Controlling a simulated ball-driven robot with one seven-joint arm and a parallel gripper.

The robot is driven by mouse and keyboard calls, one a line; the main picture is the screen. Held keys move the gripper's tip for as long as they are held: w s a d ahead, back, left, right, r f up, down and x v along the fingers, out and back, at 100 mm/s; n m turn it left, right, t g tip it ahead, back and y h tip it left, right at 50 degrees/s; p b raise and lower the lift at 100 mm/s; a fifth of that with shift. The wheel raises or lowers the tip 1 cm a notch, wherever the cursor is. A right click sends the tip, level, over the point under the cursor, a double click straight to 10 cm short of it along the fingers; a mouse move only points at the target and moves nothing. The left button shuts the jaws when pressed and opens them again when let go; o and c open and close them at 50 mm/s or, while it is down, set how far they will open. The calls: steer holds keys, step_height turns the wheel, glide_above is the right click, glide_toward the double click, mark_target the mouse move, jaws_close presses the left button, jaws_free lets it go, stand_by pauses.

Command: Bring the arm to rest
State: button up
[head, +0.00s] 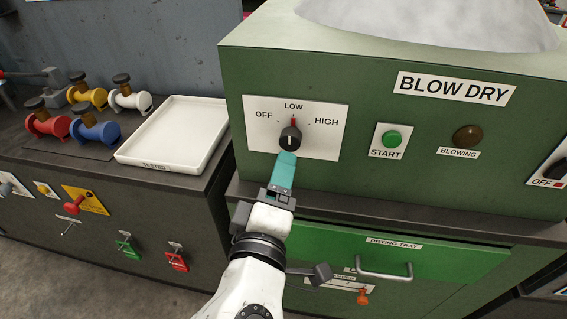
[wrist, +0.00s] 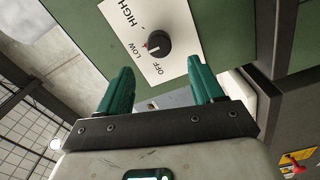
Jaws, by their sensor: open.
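My gripper (head: 288,156) is in front of the green blow dry machine (head: 360,75), just below its black selector knob (head: 291,138). In the wrist view the two teal fingers of my gripper (wrist: 162,72) stand apart with nothing between them. The knob (wrist: 158,43) shows beyond the fingertips, and the gap between is hard to judge. Its red mark is on the LOW side of the white OFF-LOW-HIGH plate (head: 325,125).
A white tray (head: 180,165) lies on the dark bench at left, beside several coloured spools, including a blue one (head: 97,132). A START button (head: 392,139) and a dark BLOWING lamp (head: 467,136) are right of the knob. A green drying tray drawer (head: 460,262) is below.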

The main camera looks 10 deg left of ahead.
steer(key=shift+s, duration=0.35)
steer(key=s+d+f+m+g+h+p, duration=0.15)
steer(key=d+f+m+g, duration=0.3)
steer(key=d+f, duration=0.55)
steer(key=s+d+f+m+g+h+p, duration=0.15)
steer(key=d+f+m+g, duration=0.45)
steer(key=d, duration=0.7)
steer(key=s+d+f+m+g+y+p, duration=0.1)
steer(key=s+d+f, duration=0.4)
steer(key=s, duration=0.6)
steer(key=s+d+f+m+g+y+p, duration=0.1)
steer(key=s+d+f+g, duration=0.4)
steer(key=s, duration=0.5)
steer(key=shift+s+d+f+m+y, duration=0.2)
steer(key=shift+s+f+m+y, duration=0.35)
steer(key=shift+m, duration=0.7)
steer(key=shift+w+r+g, duration=0.15)
steer(key=shift+w+g, duration=0.1)
